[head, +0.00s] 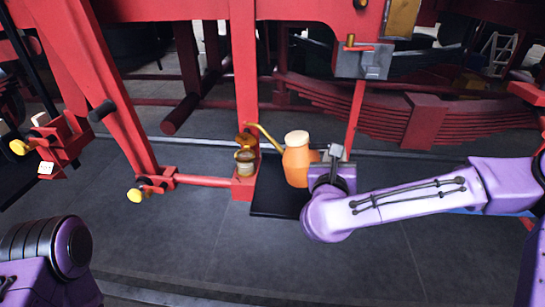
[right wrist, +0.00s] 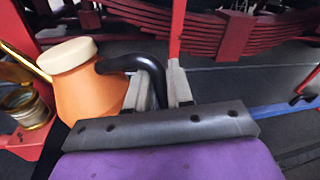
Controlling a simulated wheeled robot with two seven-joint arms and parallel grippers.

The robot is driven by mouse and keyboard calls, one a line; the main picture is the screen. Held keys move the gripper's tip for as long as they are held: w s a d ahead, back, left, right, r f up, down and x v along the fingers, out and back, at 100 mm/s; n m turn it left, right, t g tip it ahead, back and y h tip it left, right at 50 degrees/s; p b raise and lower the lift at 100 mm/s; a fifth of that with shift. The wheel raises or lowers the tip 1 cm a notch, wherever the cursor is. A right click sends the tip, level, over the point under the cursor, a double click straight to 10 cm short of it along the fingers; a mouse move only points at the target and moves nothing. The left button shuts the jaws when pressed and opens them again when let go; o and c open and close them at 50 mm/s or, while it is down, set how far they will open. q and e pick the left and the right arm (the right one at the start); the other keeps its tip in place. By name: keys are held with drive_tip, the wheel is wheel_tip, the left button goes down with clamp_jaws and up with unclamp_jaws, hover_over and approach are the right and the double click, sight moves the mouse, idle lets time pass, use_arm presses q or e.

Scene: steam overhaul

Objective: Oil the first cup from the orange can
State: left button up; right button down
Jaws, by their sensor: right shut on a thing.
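The orange oil can (head: 297,165) has a cream lid and a thin brass spout (head: 262,134) rising to the left. It looks roughly upright. My right gripper (head: 332,163) is on the can's right side. In the right wrist view its fingers (right wrist: 160,88) are shut on the black handle (right wrist: 140,62) of the orange can (right wrist: 88,95). A brass cup (head: 245,162), its lid seemingly raised, sits at the foot of a red post. The spout tip appears just above the cup; its exact distance is unclear. My left gripper is out of view.
A black mat (head: 272,202) lies below the can; I cannot tell whether the can touches it. Red posts, a red rod (head: 205,181) and a leaf spring (head: 375,115) stand around and behind. Open grey floor (head: 190,235) lies in front.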

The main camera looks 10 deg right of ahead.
drive_tip(key=shift+s+r, duration=0.1)
drive_tip(key=shift+r, duration=0.05)
drive_tip(key=shift+s+a+f+n, duration=0.35)
drive_tip(key=shift+f+n, duration=0.1)
drive_tip(key=shift+n, duration=0.15)
drive_tip(key=shift+d, duration=0.1)
drive_tip(key=shift+r+n+p, duration=0.2)
drive_tip(key=shift+n+p, duration=0.1)
drive_tip(key=shift+p, duration=0.1)
drive_tip(key=shift+a+r+p, duration=0.1)
drive_tip(key=shift+a+p, duration=0.1)
drive_tip(key=shift+p, duration=0.1)
idle(0.4)
